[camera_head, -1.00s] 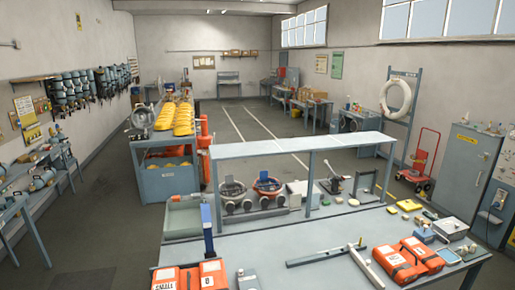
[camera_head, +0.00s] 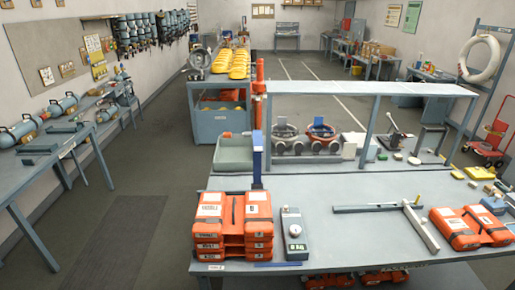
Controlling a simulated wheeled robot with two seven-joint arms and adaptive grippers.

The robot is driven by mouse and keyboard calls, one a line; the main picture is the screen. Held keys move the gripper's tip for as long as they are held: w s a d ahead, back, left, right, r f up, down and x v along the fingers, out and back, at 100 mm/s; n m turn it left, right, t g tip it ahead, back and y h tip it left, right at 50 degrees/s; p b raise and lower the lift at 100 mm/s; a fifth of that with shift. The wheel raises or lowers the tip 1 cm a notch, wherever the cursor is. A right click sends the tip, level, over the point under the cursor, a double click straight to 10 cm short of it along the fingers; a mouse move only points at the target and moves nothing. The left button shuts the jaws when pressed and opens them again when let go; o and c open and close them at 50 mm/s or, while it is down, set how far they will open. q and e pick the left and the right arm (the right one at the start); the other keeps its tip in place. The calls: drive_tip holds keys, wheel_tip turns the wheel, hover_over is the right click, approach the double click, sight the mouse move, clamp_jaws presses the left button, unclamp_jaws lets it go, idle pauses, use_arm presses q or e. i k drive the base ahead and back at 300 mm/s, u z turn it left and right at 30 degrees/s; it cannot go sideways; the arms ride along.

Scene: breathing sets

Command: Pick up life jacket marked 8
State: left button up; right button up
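Orange life jackets (camera_head: 234,228) are stacked on the front left of the blue-grey workbench (camera_head: 345,240). They carry white labels, dark straps and small front tags. The label on the top right half (camera_head: 251,209) has a short dark mark, which is too small to read for certain. Another orange life jacket (camera_head: 468,229) lies on the right of the bench, its marking unreadable. More orange jackets (camera_head: 355,279) show partly under the bench's front edge. Neither of my grippers is in view.
A grey device (camera_head: 294,240) stands just right of the stack. A blue upright post (camera_head: 257,160) rises behind it. A long T-shaped metal tool (camera_head: 420,229) lies mid-bench. A raised shelf (camera_head: 340,88) spans the back. Open floor (camera_head: 110,225) lies left of the bench.

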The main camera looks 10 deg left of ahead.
sight(218, 214)
drive_tip(key=u, duration=2.15)
drive_tip(key=i, duration=3.3)
drive_tip(key=z, duration=2.45)
drive_tip(key=i, duration=2.05)
drive_tip(key=z, duration=2.65)
